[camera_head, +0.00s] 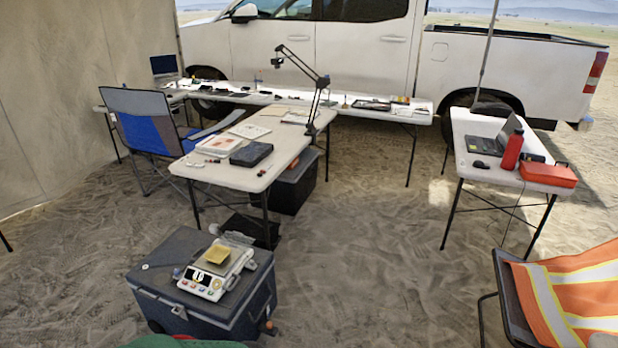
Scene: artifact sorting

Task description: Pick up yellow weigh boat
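The yellow weigh boat (217,254) is a small square dish. It sits on the pan of a white digital scale (212,285) with a dark display and buttons on its front. The scale stands on the lid of a dark blue-grey cooler (160,250) at the lower left. Neither of my grippers shows in the head view.
A white folding table (250,178) with papers and a black box stands behind the cooler. A long table runs along the white truck (390,60). A side table with a laptop and red bottle (512,150) is at right, above an orange-vested chair (575,300). Sand between is clear.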

